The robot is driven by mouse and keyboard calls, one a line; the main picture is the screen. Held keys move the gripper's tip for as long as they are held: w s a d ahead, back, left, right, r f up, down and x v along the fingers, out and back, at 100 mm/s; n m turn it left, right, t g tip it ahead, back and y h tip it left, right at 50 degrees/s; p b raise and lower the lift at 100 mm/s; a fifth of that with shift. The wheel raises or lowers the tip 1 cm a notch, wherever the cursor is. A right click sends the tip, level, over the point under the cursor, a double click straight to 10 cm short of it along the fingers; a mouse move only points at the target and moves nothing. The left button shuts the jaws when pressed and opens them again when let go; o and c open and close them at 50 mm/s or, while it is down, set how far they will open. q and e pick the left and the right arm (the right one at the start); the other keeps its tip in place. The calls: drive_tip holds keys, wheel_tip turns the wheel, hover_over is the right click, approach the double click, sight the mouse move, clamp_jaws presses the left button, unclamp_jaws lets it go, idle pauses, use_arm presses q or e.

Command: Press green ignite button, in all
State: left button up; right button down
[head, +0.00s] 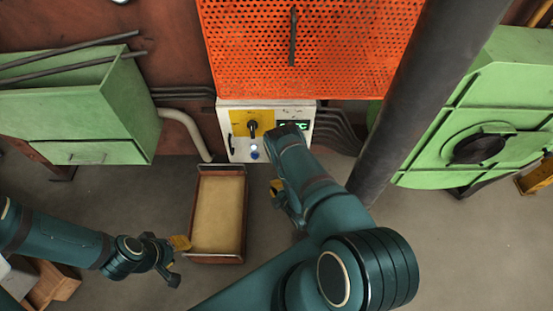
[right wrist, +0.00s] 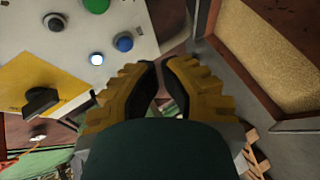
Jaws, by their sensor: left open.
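The white control box (head: 239,148) stands below the orange mesh panel. Another blue button (right wrist: 124,43) and a lit white button (right wrist: 96,58) sit lower. My right arm covers part of the box in the head view. My right gripper (right wrist: 162,64) is in front of the box, apart from the buttons; its fingertips are close together with a narrow empty gap. My left gripper (head: 180,260) is open and empty at lower left.
A yellow plate (right wrist: 40,75) with a black knob (right wrist: 41,101) is on the box. A sand-coloured tray (head: 217,257) lies below it. A dark pillar (head: 425,95) stands to the right. Green cabinets (head: 130,105) flank the left side.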

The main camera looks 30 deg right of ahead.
drive_tip(key=shift+w, duration=0.1)
drive_tip(key=w+d+b, duration=0.2)
drive_tip(key=w+d, duration=0.2)
drive_tip(key=w, duration=0.3)
drive_tip(key=shift+w+d, duration=0.2)
drive_tip(key=shift+d, duration=0.1)
idle(1.6)
drive_tip(key=shift+w+d, duration=0.2)
drive_tip(key=shift+w, duration=0.15)
drive_tip(key=shift+w+d, duration=0.25)
drive_tip(key=shift+w, duration=0.1)
idle(0.8)
drive_tip(key=shift+s, duration=0.1)
drive_tip(key=shift+s+a, duration=0.45)
drive_tip(key=shift+s, duration=0.15)
drive_tip(key=shift+p, duration=0.3)
